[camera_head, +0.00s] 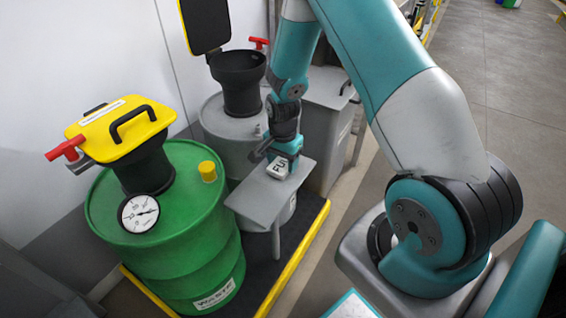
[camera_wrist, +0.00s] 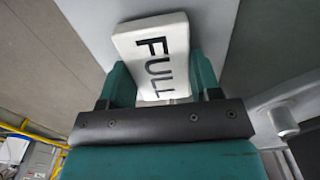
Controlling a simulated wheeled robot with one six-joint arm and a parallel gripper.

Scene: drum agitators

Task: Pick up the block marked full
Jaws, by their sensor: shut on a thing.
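The white block marked FULL (camera_wrist: 155,55) sits between the two teal fingers of my gripper (camera_wrist: 163,85) in the wrist view, its black lettering facing the camera. In the head view the block (camera_head: 277,169) is at the small grey table (camera_head: 262,195), near its back part. My gripper (camera_head: 283,160) is shut on the block from above. Whether the block touches the tabletop or is slightly above it I cannot tell. The gripper's far finger is partly hidden in the head view.
A green drum (camera_head: 165,235) with a yellow lid (camera_head: 122,125), gauge (camera_head: 139,213) and red handle stands left of the table. A grey drum (camera_head: 225,125) with an open black funnel (camera_head: 238,80) stands behind. A grey cabinet (camera_head: 325,130) is at the back right. Yellow edging (camera_head: 300,255) borders the dark platform.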

